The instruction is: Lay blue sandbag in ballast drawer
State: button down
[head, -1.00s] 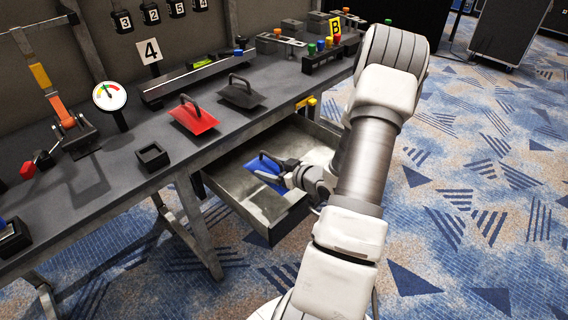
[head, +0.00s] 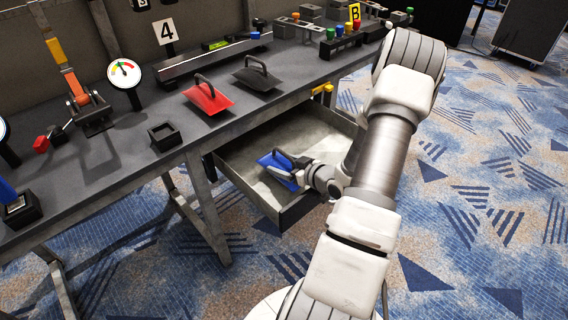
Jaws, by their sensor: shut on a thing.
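The blue sandbag (head: 276,172) has a dark handle and sits within the outline of the open ballast drawer (head: 238,178). My gripper (head: 301,167) is shut on the blue sandbag at its handle. The sandbag looks tilted; I cannot tell whether it touches the drawer floor. The drawer is pulled out from under the bench and its grey floor looks otherwise empty. My wrist and forearm cover the drawer's right side.
A red sandbag (head: 210,98) and a black sandbag (head: 257,77) lie on the bench top (head: 120,140) above the drawer. A small black open box (head: 164,136) and a gauge (head: 124,73) stand farther left.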

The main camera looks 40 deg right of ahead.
jog(key=shift+f, duration=0.25)
jog(key=shift+c, duration=0.6)
grip_release()
jog(key=shift+s+f, duration=0.1)
jog(key=shift+f, duration=0.05)
jog(key=shift+o, duration=0.6)
jog(key=shift+f, duration=0.15)
jog(key=shift+s, duration=0.1)
jog(key=shift+r, duration=0.4)
jog(key=r+p+v, duration=0.1)
jog(key=p+v, duration=0.3)
jog(key=v, duration=0.8)
jog(key=shift+w, duration=0.25)
